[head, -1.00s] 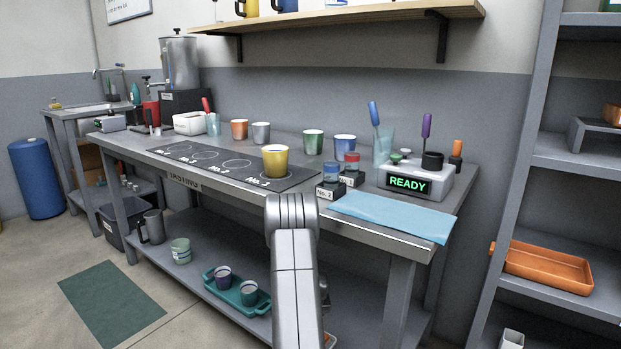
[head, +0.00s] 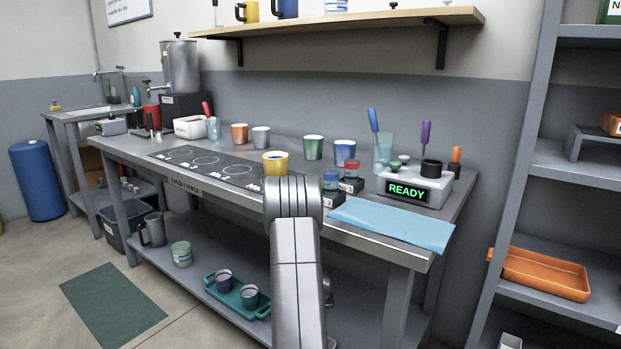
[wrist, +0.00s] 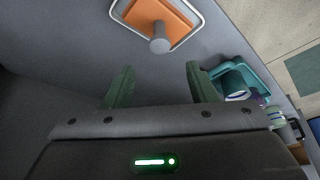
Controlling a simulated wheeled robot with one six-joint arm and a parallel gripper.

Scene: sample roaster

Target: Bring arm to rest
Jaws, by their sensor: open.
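My arm (head: 296,270) rises from the bottom middle of the head view, in front of the workbench (head: 395,247). My gripper is hidden behind it there. In the wrist view my gripper (wrist: 155,85) shows two green fingers standing wide apart with nothing between them. Beyond the fingers is an orange block-like thing with a grey knob (wrist: 160,30) inside a pale metal frame. A teal tray (wrist: 238,80) with cups lies to the right of the fingers.
On the bench stand a yellow cup (head: 275,162), a READY device (head: 415,186) and a blue cloth (head: 392,225). The teal tray (head: 238,296) sits on the lower shelf. A rack with an orange tray (head: 540,273) stands at the right.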

